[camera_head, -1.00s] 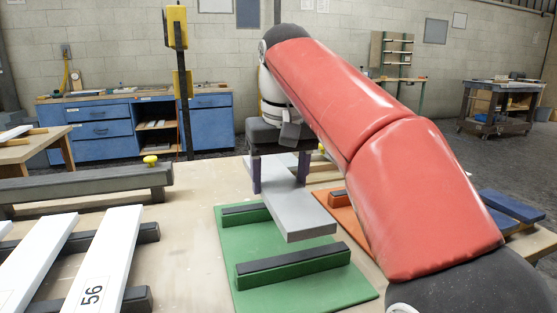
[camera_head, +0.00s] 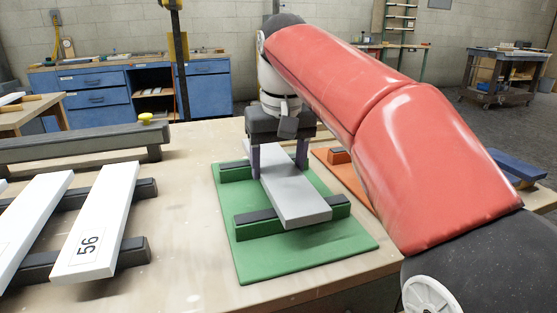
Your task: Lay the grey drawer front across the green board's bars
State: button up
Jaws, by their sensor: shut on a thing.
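The grey drawer front (camera_head: 296,203) is a long flat panel over the green board (camera_head: 250,259). It lies lengthwise across both dark-topped bars, the near bar (camera_head: 258,224) and the far bar (camera_head: 234,172), and looks level. Its near end sticks out past the near bar. It appears to rest on the bars or be just at their height; I cannot tell which. My gripper (camera_head: 279,160) is shut on the drawer front near its far end, one finger on each side. The far end is partly hidden by my gripper.
White panels, one marked 56 (camera_head: 97,222), lie on dark bars at the left. A dark rail (camera_head: 80,145) with a yellow knob stands behind them. An orange board (camera_head: 335,158) is right of the green one, partly behind my red arm. Bare tabletop (camera_head: 185,190) lies between.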

jog(key=shift+f+b, duration=0.4)
jog(key=shift+f, duration=0.15)
dwell(0.4)
jog(key=o, duration=1.4)
jog(key=shift+c, duration=0.2)
